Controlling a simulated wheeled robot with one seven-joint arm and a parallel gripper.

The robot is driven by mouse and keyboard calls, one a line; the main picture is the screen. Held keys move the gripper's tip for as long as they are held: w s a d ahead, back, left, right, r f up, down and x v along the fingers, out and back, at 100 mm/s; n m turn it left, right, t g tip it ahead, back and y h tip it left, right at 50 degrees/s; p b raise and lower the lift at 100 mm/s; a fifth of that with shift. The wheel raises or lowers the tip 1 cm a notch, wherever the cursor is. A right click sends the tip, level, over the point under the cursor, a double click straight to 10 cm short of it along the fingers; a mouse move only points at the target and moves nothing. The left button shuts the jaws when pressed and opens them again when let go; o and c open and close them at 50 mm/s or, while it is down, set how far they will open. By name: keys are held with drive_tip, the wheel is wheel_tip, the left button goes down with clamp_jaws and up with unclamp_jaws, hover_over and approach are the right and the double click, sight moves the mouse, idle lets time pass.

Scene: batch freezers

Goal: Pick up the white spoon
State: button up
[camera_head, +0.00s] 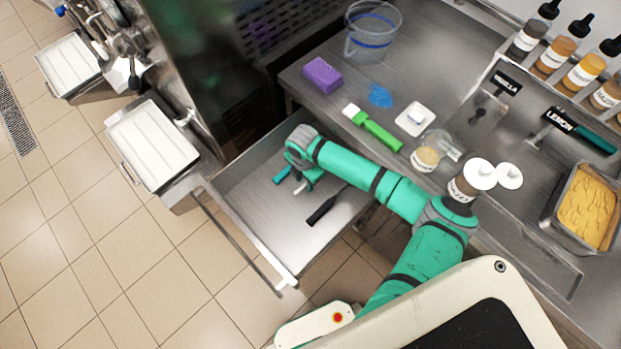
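A small white piece (300,188), perhaps the white spoon, shows in the open drawer, just below my gripper. Its full shape is hidden or too small to make out. My gripper (304,180) is at the end of the green arm, reaching down into the drawer (248,198). Its fingertips are close to the white piece; I cannot tell whether they touch it, or whether they are open or shut.
A teal-handled item (282,174) and a black item (321,211) lie in the drawer. The counter above holds a purple sponge (322,75), a green-handled brush (378,131), a clear bucket (371,32) and a jar (427,158). Metal-rimmed white containers (152,147) stand left.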

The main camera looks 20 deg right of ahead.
clamp_jaws()
idle(0.3)
